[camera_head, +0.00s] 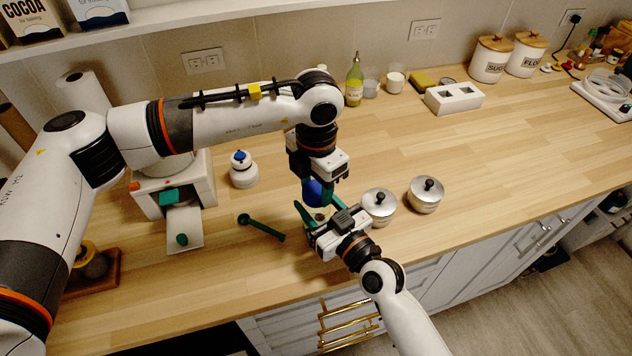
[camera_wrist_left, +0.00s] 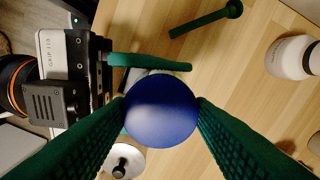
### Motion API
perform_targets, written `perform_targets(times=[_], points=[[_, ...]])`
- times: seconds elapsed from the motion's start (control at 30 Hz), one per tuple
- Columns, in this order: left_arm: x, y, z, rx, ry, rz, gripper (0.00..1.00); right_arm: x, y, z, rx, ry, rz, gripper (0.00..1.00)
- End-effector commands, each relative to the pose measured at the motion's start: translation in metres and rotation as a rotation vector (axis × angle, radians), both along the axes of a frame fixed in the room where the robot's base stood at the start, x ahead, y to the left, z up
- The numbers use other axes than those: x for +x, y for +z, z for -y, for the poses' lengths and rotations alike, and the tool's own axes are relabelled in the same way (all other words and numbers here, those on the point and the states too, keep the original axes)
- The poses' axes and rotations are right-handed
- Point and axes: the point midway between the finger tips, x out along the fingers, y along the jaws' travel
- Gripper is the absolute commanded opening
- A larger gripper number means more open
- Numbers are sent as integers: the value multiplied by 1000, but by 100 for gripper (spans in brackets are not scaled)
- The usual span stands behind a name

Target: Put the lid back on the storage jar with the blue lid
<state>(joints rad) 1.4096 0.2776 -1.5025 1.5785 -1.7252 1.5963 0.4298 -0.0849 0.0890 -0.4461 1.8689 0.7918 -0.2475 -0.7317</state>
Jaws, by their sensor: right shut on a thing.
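The round blue lid (camera_head: 313,192) is between the fingers of my left gripper (camera_head: 318,190). The left wrist view shows the blue lid (camera_wrist_left: 162,110) from above, with a green finger against each side. My right gripper (camera_head: 319,216) is shut on the storage jar (camera_head: 321,215), just below the lid. The jar is mostly hidden by the grippers and the lid; a pale edge of the jar (camera_wrist_left: 168,71) shows past the lid in the wrist view. The lid appears above the jar mouth; I cannot tell whether they touch.
Two pots with metal lids (camera_head: 379,204) (camera_head: 426,194) stand right of the grippers. A white bottle with a blue top (camera_head: 243,170) and a green tool (camera_head: 262,228) are to the left. The counter's right middle is clear.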

Motion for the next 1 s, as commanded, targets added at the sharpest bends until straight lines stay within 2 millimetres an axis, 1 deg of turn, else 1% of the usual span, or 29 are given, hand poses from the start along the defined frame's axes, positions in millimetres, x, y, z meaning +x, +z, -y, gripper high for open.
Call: perform_targets(times=[0.23, 0.27, 0.4, 0.67, 0.77, 0.87, 1.0], points=[[0, 0, 0, 0, 1, 1, 20, 0, 0, 0, -1, 0, -1, 0], [0, 0, 0, 0, 1, 1, 49, 0, 0, 0, -1, 0, -1, 0], [0, 0, 0, 1, 1, 1, 72, 0, 0, 0, -1, 0, -1, 0], [0, 1, 0, 1, 1, 1, 72, 0, 0, 0, -1, 0, -1, 0], [1, 5, 0, -1, 1, 2, 72, 0, 0, 0, -1, 0, -1, 0], [1, 17, 0, 0, 1, 3, 72, 0, 0, 0, -1, 0, -1, 0], [1, 45, 0, -1, 0, 5, 72, 0, 0, 0, -1, 0, -1, 0]])
